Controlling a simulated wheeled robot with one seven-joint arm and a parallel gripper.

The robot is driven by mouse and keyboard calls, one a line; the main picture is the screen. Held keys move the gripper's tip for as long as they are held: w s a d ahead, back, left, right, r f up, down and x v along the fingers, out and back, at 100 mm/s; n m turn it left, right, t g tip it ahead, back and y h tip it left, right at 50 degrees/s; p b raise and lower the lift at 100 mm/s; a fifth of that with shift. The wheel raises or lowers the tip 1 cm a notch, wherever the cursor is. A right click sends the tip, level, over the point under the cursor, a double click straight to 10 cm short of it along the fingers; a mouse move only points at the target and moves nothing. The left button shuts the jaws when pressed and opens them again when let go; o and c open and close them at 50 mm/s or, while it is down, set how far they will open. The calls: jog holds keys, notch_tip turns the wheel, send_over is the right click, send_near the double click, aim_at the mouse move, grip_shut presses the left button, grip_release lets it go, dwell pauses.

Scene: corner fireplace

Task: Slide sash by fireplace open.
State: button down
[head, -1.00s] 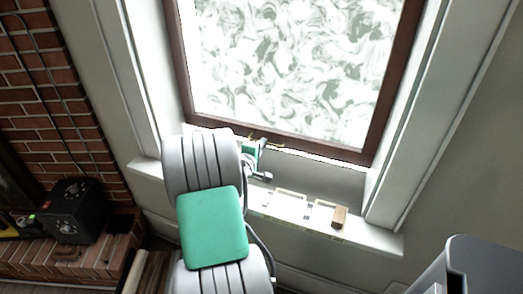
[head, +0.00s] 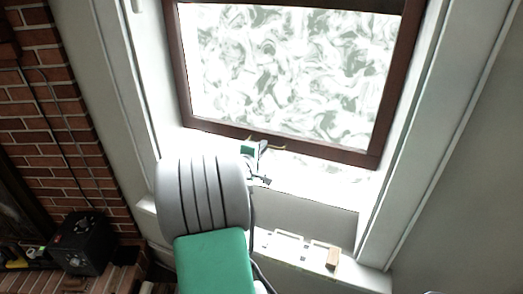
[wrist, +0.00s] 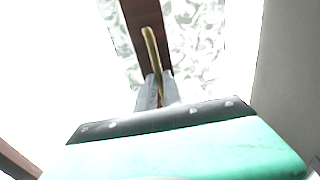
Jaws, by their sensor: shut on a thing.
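The sash (head: 330,151) is a dark brown frame around marbled white-and-green glass. It stands raised in the head view, with a bright gap below its bottom rail. A thin brass handle (head: 277,148) is on that rail. My gripper (head: 262,147) is at the rail, partly hidden by my arm. In the wrist view, the grey fingers of my gripper (wrist: 157,90) are closed around the near part of the brass handle (wrist: 150,48), which runs up in front of the brown rail (wrist: 143,14). The exact contact is too small to tell.
A white sill (head: 358,276) below the window carries a small wooden block (head: 333,258) and pale flat items (head: 285,245). A brick wall (head: 50,110) and a black box (head: 82,243) are at the left. The plain wall at the right is clear.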

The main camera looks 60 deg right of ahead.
jog(key=shift+r, duration=0.25)
jog(key=c, duration=1.5)
grip_release()
jog(key=shift+f, duration=0.2)
jog(key=shift+a, duration=0.1)
jog(key=b+v, duration=0.1)
jog(key=v, duration=0.6)
jog(key=shift+s+a+r, duration=0.1)
jog(key=shift+a, duration=0.2)
